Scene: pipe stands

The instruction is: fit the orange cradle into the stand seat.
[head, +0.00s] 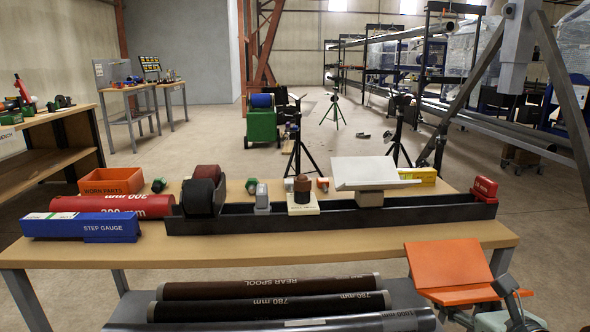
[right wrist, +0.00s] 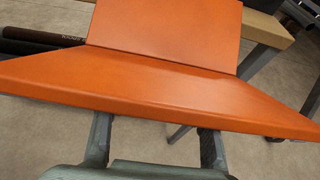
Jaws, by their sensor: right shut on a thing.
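The orange cradle (head: 448,264), a wide V of two plates, is at the lower right of the head view, in front of the table's right end. My right gripper (head: 512,300) is shut on it from below right. In the right wrist view the cradle (right wrist: 165,85) fills the upper part, and my gripper's fingers (right wrist: 155,150) reach up to its near edge; their contact is hidden under it. I cannot tell for certain which part is the stand seat. A pale block with a brown round top (head: 302,190) stands at the black rail's middle. My left gripper is not in view.
The black rail (head: 340,218) runs along the table (head: 300,252). A white V cradle (head: 372,173) sits on a block there, right of the brown-topped block. Dark rollers (head: 203,190) stand left. A red block (head: 485,188) is at the right end. Pipes (head: 270,305) lie below.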

